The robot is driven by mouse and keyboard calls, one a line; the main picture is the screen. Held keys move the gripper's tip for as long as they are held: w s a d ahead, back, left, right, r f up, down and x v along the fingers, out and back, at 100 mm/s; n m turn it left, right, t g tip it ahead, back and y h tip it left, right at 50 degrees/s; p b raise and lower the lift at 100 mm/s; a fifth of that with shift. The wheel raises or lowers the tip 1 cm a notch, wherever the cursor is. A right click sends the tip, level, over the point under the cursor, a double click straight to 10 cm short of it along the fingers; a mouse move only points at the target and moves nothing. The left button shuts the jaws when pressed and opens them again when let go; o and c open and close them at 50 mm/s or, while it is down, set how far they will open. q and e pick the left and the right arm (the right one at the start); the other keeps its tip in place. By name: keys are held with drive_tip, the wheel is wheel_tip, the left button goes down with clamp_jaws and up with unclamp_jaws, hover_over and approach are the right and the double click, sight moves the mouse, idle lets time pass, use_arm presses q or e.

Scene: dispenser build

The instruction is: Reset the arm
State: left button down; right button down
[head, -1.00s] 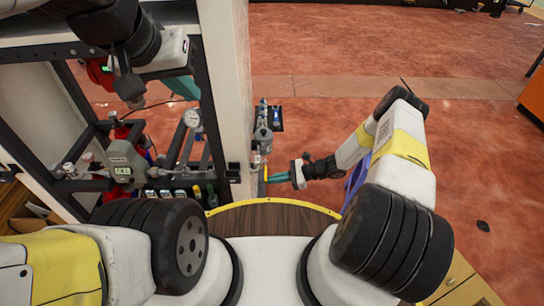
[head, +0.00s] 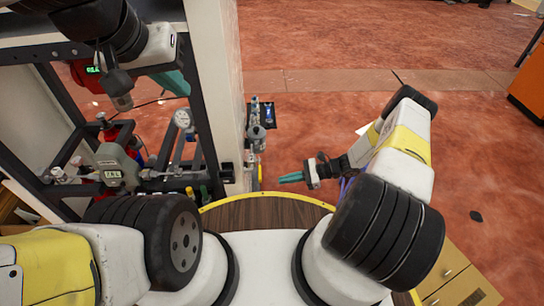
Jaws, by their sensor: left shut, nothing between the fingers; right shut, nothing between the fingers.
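My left arm comes in from the left, and its wrist is at the top left by the dark metal frame. The teal fingers of my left gripper (head: 176,83) show beside a frame post, which partly hides them. They are shut and empty. My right gripper (head: 282,178) has teal fingers pointing left, in front of the wall's end and above the open floor. It is shut and empty, a little apart from the small fittings on the wall's end.
Open red floor lies to the right. An orange cabinet (head: 527,85) stands at the far right.

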drive_tip(key=shift+v, duration=1.1)
wheel_tip(320, 180, up, 34)
drive_tip(key=d+n+g+h, duration=0.1)
drive_tip(key=d+n+h, duration=0.2)
drive_tip(key=n+h, duration=0.6)
drive_tip(key=s+r+n+t+h, duration=0.3)
drive_tip(key=s+r+n+t, duration=0.3)
drive_tip(key=s+r, duration=1.3)
drive_tip(key=shift+s+r+n+t, duration=0.25)
drive_tip(key=shift+r+n+t, duration=0.15)
drive_tip(key=shift+n, duration=1)
